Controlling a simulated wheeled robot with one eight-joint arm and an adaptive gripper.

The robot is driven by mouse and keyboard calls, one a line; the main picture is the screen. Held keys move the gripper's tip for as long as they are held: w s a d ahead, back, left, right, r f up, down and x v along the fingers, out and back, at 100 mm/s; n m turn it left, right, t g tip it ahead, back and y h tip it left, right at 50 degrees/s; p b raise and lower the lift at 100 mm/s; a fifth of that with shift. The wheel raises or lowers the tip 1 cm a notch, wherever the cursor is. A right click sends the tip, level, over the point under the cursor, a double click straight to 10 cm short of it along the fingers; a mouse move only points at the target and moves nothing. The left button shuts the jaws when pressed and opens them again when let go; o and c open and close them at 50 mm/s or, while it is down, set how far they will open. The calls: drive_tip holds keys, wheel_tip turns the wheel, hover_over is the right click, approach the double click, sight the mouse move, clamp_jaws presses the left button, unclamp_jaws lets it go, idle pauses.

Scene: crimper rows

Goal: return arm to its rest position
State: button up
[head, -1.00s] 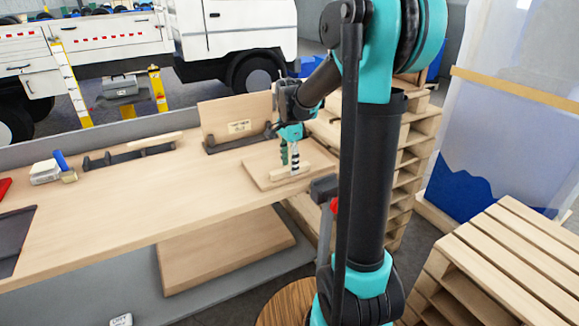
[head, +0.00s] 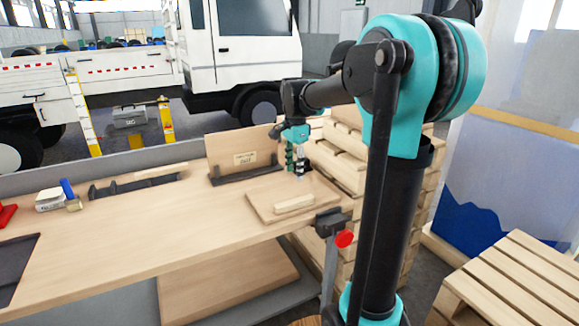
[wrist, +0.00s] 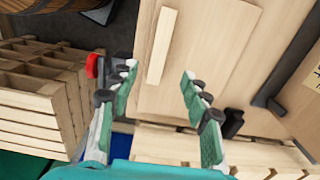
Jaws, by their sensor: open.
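My gripper (head: 295,163) is above the right end of the workbench, over a wooden board (head: 272,211) with a light wooden strip (head: 294,204) lying on it. In the wrist view my gripper (wrist: 158,82) has its two green fingers spread apart with nothing between them. Beyond the fingertips, the strip (wrist: 161,46) lies on the board (wrist: 207,50). The fingers are apart from the strip and board. My arm stands at the right in the head view and hides part of the pallets behind it.
The workbench (head: 130,238) holds a dark rack (head: 135,184), an upright labelled panel (head: 240,149) in a black holder and a small white box (head: 49,199). A red-knobbed clamp (head: 344,239) sits at its right edge. Stacked pallets (head: 335,150) stand close behind. A pallet (head: 515,285) stands lower right.

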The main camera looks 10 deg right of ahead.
drive_tip(key=s+d+f+n+t, duration=0.2)
drive_tip(key=s+f+n, duration=0.5)
drive_tip(key=s+f, duration=0.2)
drive_tip(key=s+d+f+n+t, duration=0.2)
drive_tip(key=s+f+n, duration=0.5)
drive_tip(key=s+f, duration=0.3)
drive_tip(key=s, duration=0.3)
drive_tip(key=shift+f, duration=0.2)
